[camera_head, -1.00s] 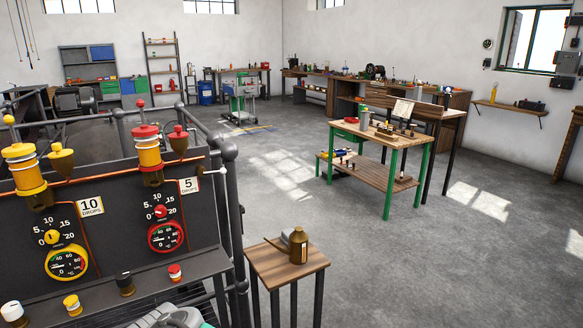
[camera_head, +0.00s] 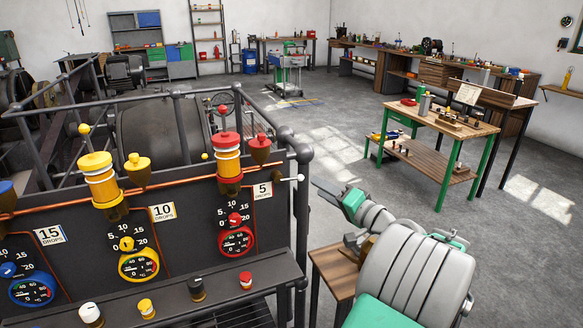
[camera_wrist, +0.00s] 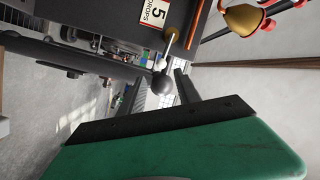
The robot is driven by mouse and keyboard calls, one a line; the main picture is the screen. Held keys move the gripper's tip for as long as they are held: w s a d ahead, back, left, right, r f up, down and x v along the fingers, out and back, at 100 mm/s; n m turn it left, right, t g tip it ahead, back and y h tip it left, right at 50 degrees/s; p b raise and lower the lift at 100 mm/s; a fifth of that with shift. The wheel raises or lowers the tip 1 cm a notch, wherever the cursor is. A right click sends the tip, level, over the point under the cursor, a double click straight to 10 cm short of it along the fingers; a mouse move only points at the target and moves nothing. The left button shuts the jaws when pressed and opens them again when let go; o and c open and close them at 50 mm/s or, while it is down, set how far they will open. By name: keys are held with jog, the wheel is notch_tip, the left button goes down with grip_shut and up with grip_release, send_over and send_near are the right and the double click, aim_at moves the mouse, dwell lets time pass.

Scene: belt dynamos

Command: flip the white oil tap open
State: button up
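The white oil tap (camera_head: 299,178) is a short lever with a round pale ball end. It sticks out to the right of the panel's right end, near the "5 DROPS" plate (camera_head: 263,190). In the wrist view my gripper (camera_wrist: 158,85) is open, and the ball appears between the two fingers. Contact cannot be told.
The dark panel (camera_head: 190,200) carries yellow and red oilers, dials and a ledge (camera_head: 170,305) with several coloured knobs. A grey pipe rail (camera_head: 303,225) runs beside the tap. A small wooden table (camera_head: 330,268) is partly hidden behind my arm.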

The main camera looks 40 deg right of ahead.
aim_at(301, 178)
jog(key=w+p, duration=0.5)
jog(key=w+a+p, duration=0.1)
jog(key=w+p, duration=0.2)
grip_shut()
dwell(0.5)
